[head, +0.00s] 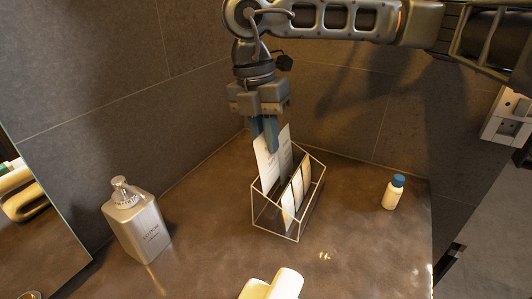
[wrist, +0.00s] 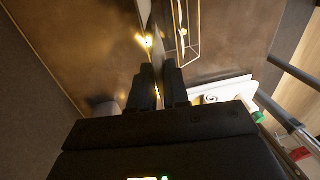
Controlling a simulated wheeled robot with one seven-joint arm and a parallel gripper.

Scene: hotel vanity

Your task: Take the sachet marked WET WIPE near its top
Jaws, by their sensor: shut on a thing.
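My gripper (head: 265,140) points down over a wire-frame holder (head: 297,238) on the counter. Its fingers are shut on the upper end of a tall white sachet (head: 266,170), which stands in the rear left part of the holder. Another pale sachet (head: 285,145) stands close beside it on the right, partly behind the fingers. Printing on the sachets is too small to read, so I cannot tell which is marked WET WIPE. In the wrist view, the dark fingers (wrist: 163,82) pinch a thin upright edge of the sachet (wrist: 160,45).
Shorter sachets (head: 288,203) stand in the front right part of the holder. A lotion pump bottle (head: 140,228) stands at left, a small blue-capped bottle (head: 393,193) at right. A rolled cream towel (head: 284,284) lies at the front.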

